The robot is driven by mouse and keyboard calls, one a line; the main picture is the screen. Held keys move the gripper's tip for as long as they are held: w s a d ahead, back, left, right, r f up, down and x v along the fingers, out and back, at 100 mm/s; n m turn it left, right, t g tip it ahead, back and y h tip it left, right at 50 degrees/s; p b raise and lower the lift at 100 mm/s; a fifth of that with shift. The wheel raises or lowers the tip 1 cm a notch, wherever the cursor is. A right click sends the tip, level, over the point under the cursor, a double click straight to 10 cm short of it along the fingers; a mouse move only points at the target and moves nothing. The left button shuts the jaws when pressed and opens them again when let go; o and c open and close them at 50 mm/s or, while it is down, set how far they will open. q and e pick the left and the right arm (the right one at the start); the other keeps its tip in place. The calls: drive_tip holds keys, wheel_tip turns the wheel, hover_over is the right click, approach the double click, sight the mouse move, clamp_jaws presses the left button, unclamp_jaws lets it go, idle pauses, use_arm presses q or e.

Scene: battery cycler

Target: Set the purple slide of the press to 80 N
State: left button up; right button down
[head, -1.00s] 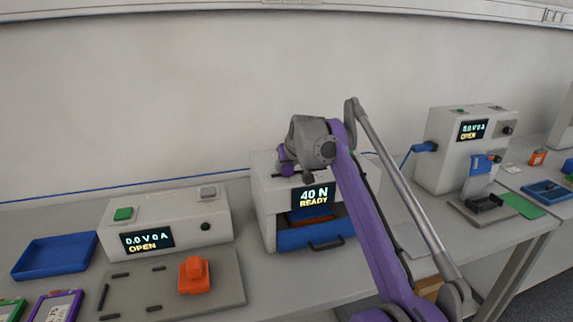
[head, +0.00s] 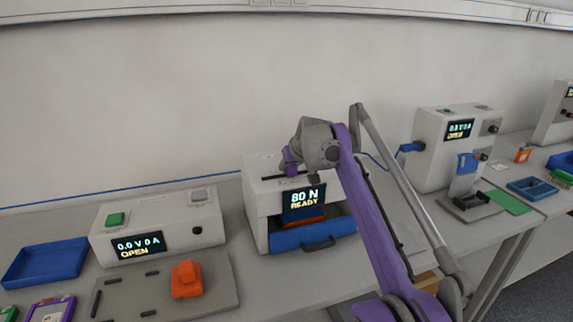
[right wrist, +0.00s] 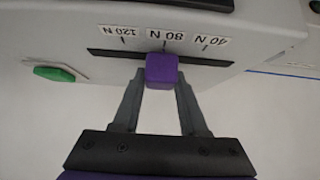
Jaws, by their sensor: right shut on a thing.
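The press (head: 262,205) stands mid-bench in the head view. Its display (head: 303,200) reads 80 N READY. My right gripper (right wrist: 162,88) is shut on the purple slide (right wrist: 162,70), one finger on each side of it. In the right wrist view the slide sits in the dark slot at the 80 N mark (right wrist: 165,36). The 120 N mark (right wrist: 122,31) and the 40 N mark (right wrist: 212,41) lie to either side. In the head view my right wrist (head: 318,145) is above the press top and hides part of it. My left gripper is not in view.
A green button (right wrist: 54,73) is on the press top near the slot. The blue drawer (head: 305,237) is at the press front. A cycler box (head: 160,225) reading OPEN stands to the left, with a blue tray (head: 20,262) beyond. Another tester (head: 432,150) stands to the right.

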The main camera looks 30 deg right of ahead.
drive_tip(key=shift+c, duration=2.2)
unclamp_jaws()
drive_tip(key=v, duration=1.1)
drive_tip(key=shift+p, duration=0.3)
drive_tip(key=shift+a, duration=0.1)
drive_tip(key=s+a+f+n+g+y+p, duration=0.2)
drive_tip(key=s+a+f, duration=1.15)
drive_tip(key=a, duration=0.25)
drive_tip(key=s+a+f+p, duration=0.1)
drive_tip(key=s+a+f, duration=0.2)
drive_tip(key=s+f, duration=0.5)
drive_tip(key=s+a+f+g, duration=0.1)
drive_tip(key=s+a+f, duration=0.2)
drive_tip(key=s+f, duration=0.5)
drive_tip(key=shift+s+a+f+n+p, duration=0.25)
drive_tip(key=shift+a+n+p, duration=0.05)
drive_tip(key=shift+a+p, duration=0.1)
